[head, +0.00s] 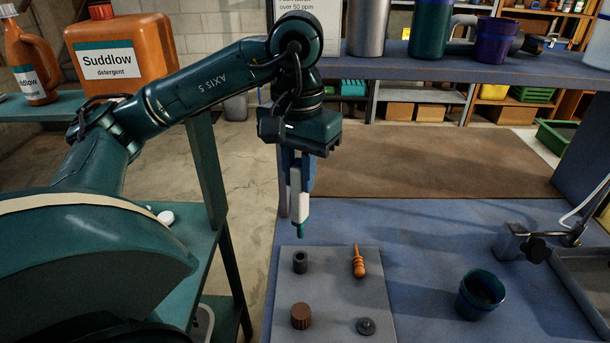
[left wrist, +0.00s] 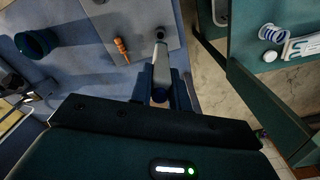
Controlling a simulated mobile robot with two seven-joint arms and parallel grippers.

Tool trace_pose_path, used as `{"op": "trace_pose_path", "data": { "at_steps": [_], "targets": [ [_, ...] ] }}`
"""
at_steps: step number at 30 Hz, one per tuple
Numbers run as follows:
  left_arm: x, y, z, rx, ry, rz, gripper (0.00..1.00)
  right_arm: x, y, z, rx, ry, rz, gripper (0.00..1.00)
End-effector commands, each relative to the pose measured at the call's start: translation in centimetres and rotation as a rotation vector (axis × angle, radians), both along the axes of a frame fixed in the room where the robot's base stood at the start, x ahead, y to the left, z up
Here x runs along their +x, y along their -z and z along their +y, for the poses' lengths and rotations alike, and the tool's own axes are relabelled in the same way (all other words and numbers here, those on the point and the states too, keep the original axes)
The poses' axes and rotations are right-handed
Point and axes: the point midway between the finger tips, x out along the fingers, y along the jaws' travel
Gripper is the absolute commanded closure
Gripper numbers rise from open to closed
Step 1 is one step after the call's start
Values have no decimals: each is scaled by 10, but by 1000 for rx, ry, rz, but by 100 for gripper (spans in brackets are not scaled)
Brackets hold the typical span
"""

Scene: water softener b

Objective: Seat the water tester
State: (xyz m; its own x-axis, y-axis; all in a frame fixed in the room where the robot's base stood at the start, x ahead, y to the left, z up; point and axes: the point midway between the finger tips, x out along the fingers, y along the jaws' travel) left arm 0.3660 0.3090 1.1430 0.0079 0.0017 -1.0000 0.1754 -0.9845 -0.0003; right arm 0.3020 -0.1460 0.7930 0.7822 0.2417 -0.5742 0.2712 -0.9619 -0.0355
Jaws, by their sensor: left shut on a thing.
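The water tester (head: 297,196), a slim white stick with a teal tip, hangs upright, tip down, in my left gripper (head: 298,172). The blue fingers are shut on its upper part. Its tip is above the far left corner of a grey mat (head: 335,290), apart from it. A dark, hollow cylinder (head: 300,262), which looks like a holder, stands on the mat just below and nearer than the tip. In the left wrist view the tester (left wrist: 161,66) points away from the camera between the fingers. My right gripper is not in view.
On the mat are an orange ribbed tool (head: 359,262), a brown ribbed cap (head: 301,316) and a small dark knob (head: 366,326). A teal cup (head: 480,294) stands right of the mat. A clamp (head: 522,243) and grey tray (head: 585,283) are further right.

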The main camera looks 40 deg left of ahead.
Motion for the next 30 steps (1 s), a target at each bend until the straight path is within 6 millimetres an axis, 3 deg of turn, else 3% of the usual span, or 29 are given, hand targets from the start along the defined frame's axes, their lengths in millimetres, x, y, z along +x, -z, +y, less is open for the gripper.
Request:
{"op": "trace_pose_path", "data": {
  "at_steps": [11, 24, 30],
  "targets": [
    [0, 4, 0, 0, 0, 0, 100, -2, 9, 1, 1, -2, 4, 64],
    [0, 43, 0, 0, 0, -1, 100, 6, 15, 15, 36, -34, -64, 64],
    [0, 45, 0, 0, 0, -1, 100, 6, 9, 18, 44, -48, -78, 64]
  ]
}}
